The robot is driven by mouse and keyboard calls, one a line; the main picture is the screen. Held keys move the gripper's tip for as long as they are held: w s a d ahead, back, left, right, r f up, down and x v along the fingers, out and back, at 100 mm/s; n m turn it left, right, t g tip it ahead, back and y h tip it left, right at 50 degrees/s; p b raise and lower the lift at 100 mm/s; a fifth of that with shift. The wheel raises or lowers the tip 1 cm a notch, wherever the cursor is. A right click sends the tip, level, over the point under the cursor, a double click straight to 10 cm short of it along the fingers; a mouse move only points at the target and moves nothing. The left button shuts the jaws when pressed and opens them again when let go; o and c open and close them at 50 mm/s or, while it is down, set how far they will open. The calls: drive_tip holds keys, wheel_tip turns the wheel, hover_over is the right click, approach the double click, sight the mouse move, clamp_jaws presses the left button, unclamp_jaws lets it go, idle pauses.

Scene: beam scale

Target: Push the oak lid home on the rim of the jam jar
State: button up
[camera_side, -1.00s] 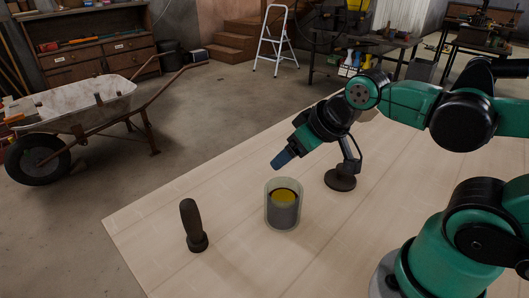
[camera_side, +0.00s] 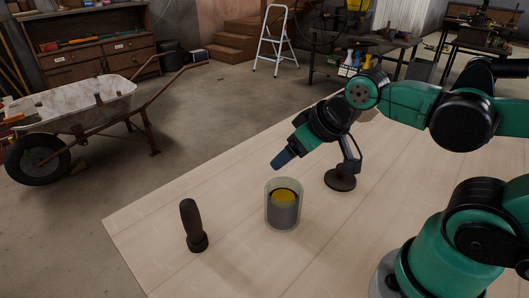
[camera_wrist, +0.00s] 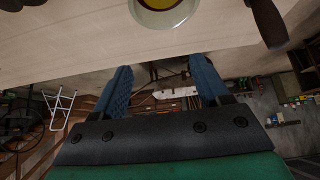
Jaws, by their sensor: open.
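The jar (camera_side: 283,216) stands upright on the pale table, a translucent grey-green cylinder with a dark lower part and a yellow round surface inside. It also shows, cut off, at the top of the wrist view (camera_wrist: 162,18). I cannot tell whether the yellow surface is the contents or a lid, and I make out no separate oak lid for certain. My gripper (camera_side: 282,160) is above and behind the jar, tilted down to the left and apart from it. In the wrist view its two blue fingers (camera_wrist: 163,85) are spread, with nothing between them.
A dark upright handle-like tool (camera_side: 194,226) stands left of the jar; it also shows in the wrist view (camera_wrist: 268,22). A black stand on a round base (camera_side: 341,180) is behind right of the jar, close to my arm. The table front between is clear. A wheelbarrow (camera_side: 85,104) is off the table.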

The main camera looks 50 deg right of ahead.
idle(0.3)
drive_tip(key=shift+o, duration=0.7)
drive_tip(key=shift+d, duration=0.25)
drive_tip(key=d+f+m+g+h, duration=0.15)
drive_tip(key=d+g, duration=0.25)
drive_tip(key=d, duration=0.5)
drive_tip(key=m+g+y, duration=0.1)
drive_tip(key=g, duration=0.2)
hover_over(341, 174)
drive_tip(key=d, duration=0.1)
drive_tip(key=f, duration=0.4)
drive_tip(key=shift+w+d+f, duration=0.1)
drive_tip(key=shift+w+d, duration=0.05)
drive_tip(key=shift+w, duration=0.2)
drive_tip(key=shift+s+d+f+y, duration=0.1)
drive_tip(key=shift+d+f+y, duration=0.05)
drive_tip(key=shift+f+y, duration=0.1)
drive_tip(key=shift+f, duration=2.65)
